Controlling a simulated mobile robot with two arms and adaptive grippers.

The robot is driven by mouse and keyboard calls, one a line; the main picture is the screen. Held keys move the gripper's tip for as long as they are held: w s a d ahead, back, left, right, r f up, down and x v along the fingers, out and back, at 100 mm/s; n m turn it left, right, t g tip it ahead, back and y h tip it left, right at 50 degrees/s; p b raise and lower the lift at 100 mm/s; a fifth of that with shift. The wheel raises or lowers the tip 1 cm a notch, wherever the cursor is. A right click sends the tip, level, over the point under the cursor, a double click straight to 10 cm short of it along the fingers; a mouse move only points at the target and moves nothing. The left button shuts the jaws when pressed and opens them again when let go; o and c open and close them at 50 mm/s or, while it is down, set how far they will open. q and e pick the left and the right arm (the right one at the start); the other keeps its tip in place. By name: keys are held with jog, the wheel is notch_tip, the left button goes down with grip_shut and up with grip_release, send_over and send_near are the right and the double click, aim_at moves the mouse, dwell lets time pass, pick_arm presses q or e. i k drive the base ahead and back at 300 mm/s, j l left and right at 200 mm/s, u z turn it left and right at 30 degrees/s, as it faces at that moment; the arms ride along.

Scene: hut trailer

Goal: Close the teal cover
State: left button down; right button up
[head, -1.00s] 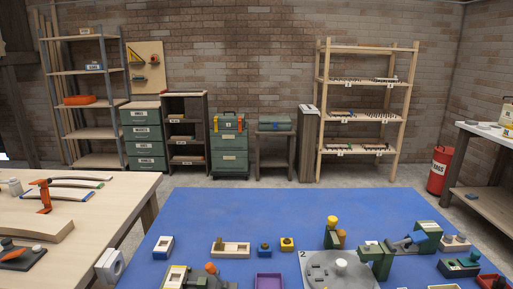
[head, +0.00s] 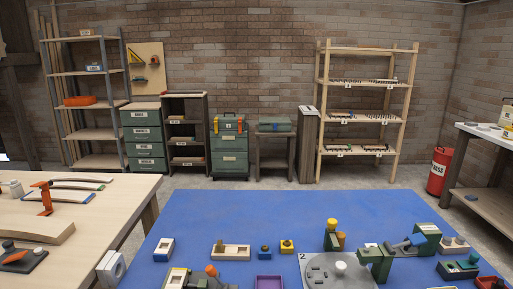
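No part is clearly recognisable as the teal cover. Several green-teal things show in the head view. A closed green case (head: 277,125) sits on a small dark stand at the back wall. A green tool cabinet (head: 229,145) with orange and yellow parts on top stands left of it. On the blue-topped table (head: 205,210), a green machine (head: 375,262) with a blue part stands at the right, and a small dark green box (head: 459,269) lies further right. Neither of my grippers shows.
A wooden workbench (head: 120,195) with tools is at the left. On the blue table are a grey round plate (head: 322,270), a purple tray (head: 269,280) and small blocks. Shelves line the back wall. A red bin (head: 438,171) stands at the right. The far part of the blue table is clear.

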aim_at(473, 258)
jog(key=z, duration=1.45)
